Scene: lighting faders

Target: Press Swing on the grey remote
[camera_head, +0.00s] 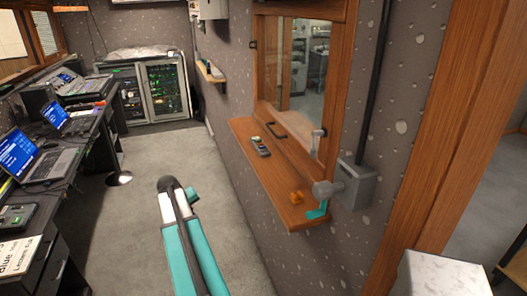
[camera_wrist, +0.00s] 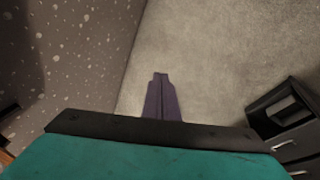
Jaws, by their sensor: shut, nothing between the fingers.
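A small grey remote-like handset (camera_head: 260,146) with a darker button face lies on the wooden wall shelf under the window in the head view. It is too small to read any button, so I cannot tell which one is Swing. My gripper (camera_wrist: 161,76) shows in the wrist view as two purple fingers shut together, empty, pointing over bare carpet. The handset is not in the wrist view. In the head view my teal and black arm stands over the floor left of the shelf, apart from it; the fingers cannot be made out there.
The wooden shelf (camera_head: 245,130) also bears an orange block (camera_head: 297,197) and a teal item (camera_head: 318,212). A grey box (camera_head: 354,186) with a thick cylinder juts from the wall beside it. A desk with laptops (camera_head: 50,166) lines the left.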

